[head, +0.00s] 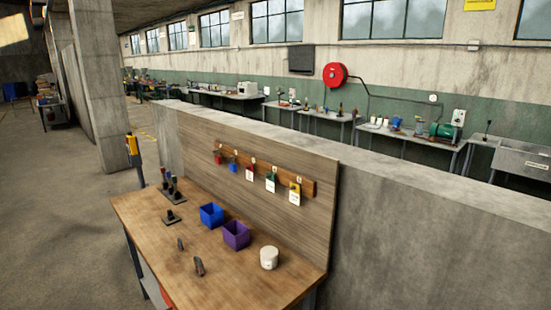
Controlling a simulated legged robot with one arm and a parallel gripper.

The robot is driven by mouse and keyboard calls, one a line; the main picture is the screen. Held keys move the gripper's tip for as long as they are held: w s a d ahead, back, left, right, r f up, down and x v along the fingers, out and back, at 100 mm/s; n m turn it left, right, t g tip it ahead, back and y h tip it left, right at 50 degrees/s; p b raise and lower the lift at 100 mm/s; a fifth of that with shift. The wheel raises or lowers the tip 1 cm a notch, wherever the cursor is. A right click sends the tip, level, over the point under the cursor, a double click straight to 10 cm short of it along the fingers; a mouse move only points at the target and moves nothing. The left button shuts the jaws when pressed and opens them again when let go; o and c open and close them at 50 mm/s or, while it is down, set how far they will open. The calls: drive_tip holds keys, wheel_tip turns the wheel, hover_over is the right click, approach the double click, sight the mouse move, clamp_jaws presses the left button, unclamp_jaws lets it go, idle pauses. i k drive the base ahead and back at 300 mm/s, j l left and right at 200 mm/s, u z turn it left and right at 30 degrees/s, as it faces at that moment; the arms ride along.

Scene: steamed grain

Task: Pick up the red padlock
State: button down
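A small red padlock (218,158) hangs at the left end of a wooden hook strip (262,171) on the brown backboard behind the workbench. Another small red item (251,168), with a white tag below it, hangs near the middle of the strip. It may also be a padlock, but it is too small to tell. A blue padlock (233,166) hangs between these two. A green one (270,183) and a yellow one (294,191), both with white tags, hang further right. My gripper is not in view.
The wooden workbench (225,281) holds a blue bin (212,215), a purple bin (236,235), a white jar (269,258), dark upright tools (171,187) and small dark items. A concrete wall (430,250) stands behind and right. Open floor (65,220) lies left.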

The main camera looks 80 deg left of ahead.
sight(218, 160)
drive_tip(key=u, duration=3.15)
drive_tip(key=i+j+u, duration=1.2)
drive_tip(key=i+j, duration=0.1)
drive_tip(key=i, duration=0.35)
drive_tip(key=i+z, duration=0.15)
drive_tip(key=i, duration=0.35)
drive_tip(key=i+j, duration=0.2)
drive_tip(key=i, duration=0.25)
drive_tip(key=i+z, duration=0.35)
drive_tip(key=i, duration=0.4)
drive_tip(key=i+j+z, duration=0.3)
drive_tip(key=i, duration=0.45)
drive_tip(key=l, duration=0.1)
